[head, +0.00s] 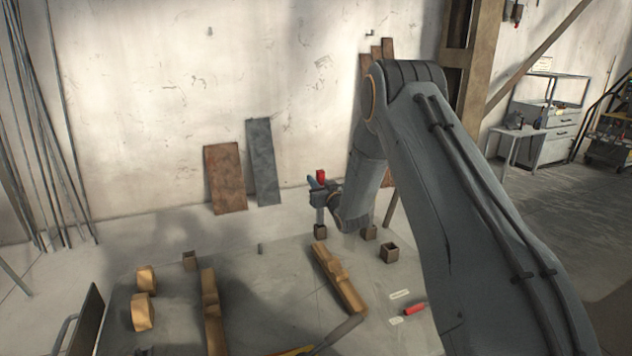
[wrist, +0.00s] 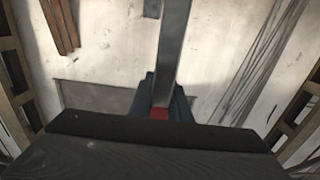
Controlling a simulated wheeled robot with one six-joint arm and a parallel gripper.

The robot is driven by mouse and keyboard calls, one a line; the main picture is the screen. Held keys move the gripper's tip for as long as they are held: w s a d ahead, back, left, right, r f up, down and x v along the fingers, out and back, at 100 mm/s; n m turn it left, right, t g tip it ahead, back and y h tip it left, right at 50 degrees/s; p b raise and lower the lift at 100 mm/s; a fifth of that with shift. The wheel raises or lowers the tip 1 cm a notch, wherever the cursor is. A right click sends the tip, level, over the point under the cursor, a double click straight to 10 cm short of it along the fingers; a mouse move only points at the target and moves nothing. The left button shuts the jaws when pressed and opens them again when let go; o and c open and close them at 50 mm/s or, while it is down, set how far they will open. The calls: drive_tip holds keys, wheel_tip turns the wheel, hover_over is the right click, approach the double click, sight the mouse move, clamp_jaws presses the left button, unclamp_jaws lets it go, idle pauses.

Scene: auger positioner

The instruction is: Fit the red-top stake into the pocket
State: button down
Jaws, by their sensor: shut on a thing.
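The red-top stake (head: 321,175) is upright in the head view, its red top above my gripper and its grey shaft below. My gripper (head: 320,190) is shut on it. In the wrist view the grey shaft (wrist: 171,50) runs up from between the blue-grey fingers (wrist: 162,102), with red showing at their base.
Wooden beams (head: 340,279) (head: 212,310) and wooden blocks (head: 143,311) lie nearer. A red cylinder (head: 415,308) lies at the right. Panels (head: 226,178) lean on the wall.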

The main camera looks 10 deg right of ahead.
drive_tip(key=shift+f+b, duration=1.8)
drive_tip(key=shift+f, duration=1.1)
drive_tip(key=c, duration=1.6)
unclamp_jaws()
drive_tip(key=shift+o, duration=0.2)
drive_tip(key=s+d, duration=0.1)
drive_tip(key=s, duration=0.6)
drive_tip(key=shift+s+d+b, duration=0.25)
drive_tip(key=shift+s+b, duration=0.1)
drive_tip(key=shift+b, duration=0.1)
